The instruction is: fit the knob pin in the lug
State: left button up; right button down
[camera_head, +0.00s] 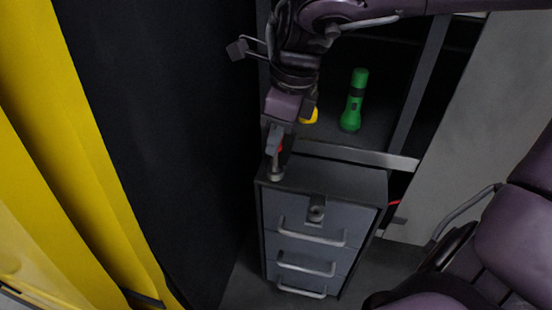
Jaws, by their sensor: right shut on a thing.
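My right gripper (274,143) reaches down from the top over the back left corner of the grey drawer cabinet. A small grey fitting, perhaps the lug (316,210), sticks out of the top drawer front. My left gripper is out of view.
The drawer cabinet (345,180) has a mostly bare top. Behind it a dark shelf holds a green flashlight (353,100) and a partly hidden yellow thing (310,117). A dark panel (165,120) and yellow curtain (75,150) stand at the left; a grey panel (480,110) stands right.

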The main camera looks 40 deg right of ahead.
jog(key=shift+r, duration=0.35)
jog(key=shift+r+p, duration=1.75)
jog(key=shift+r, duration=0.15)
jog(key=shift+f, duration=0.1)
